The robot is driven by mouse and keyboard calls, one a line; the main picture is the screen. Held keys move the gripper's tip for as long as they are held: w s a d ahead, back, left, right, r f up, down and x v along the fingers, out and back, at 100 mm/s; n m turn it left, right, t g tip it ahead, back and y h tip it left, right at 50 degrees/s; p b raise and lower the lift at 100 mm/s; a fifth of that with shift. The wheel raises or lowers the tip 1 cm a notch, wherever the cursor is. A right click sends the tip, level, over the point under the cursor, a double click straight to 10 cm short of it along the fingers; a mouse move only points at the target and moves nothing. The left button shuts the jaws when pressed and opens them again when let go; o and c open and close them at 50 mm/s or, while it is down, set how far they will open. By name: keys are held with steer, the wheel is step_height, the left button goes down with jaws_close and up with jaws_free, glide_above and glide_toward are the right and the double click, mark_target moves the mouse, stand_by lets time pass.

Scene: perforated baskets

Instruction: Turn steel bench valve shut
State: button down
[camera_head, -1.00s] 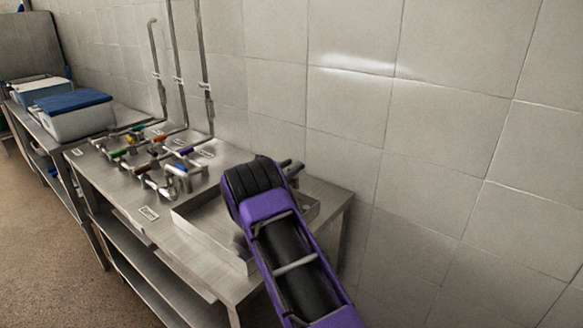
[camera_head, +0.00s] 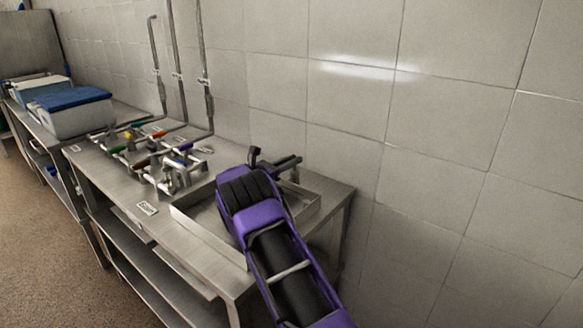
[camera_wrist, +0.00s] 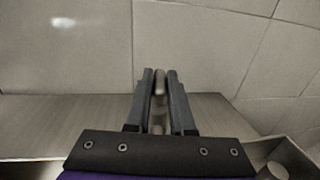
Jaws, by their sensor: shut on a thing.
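My gripper (camera_wrist: 160,73) is shut on a slim grey metal piece (camera_wrist: 159,88), which shows between the two dark fingers in the wrist view. It looks like a valve handle. Its lower part is blurred and its base is hidden by my gripper. In the head view my gripper (camera_head: 287,163) is over the shallow steel tray (camera_head: 200,232) at the right end of the steel bench (camera_head: 150,225). My purple and black arm covers much of the tray and hides the held piece there.
Several coloured-handled valves (camera_head: 150,150) on a manifold stand left of the tray, with upright pipes (camera_head: 206,90) behind. Blue-lidded boxes (camera_head: 75,120) sit further left. The tiled wall (camera_head: 450,130) is close behind the bench. A small label (camera_head: 147,208) lies at the front.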

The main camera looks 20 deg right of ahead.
steer(key=shift+w+m+g+h+b, duration=0.1)
steer(key=shift+m+g+h+b, duration=0.2)
steer(key=shift+m+g+b, duration=0.55)
steer(key=shift+r, duration=0.1)
steer(key=c, duration=0.8)
jaws_free()
step_height(320, 180, up, 10)
steer(key=shift+f+p, duration=0.1)
steer(key=shift+p, duration=0.6)
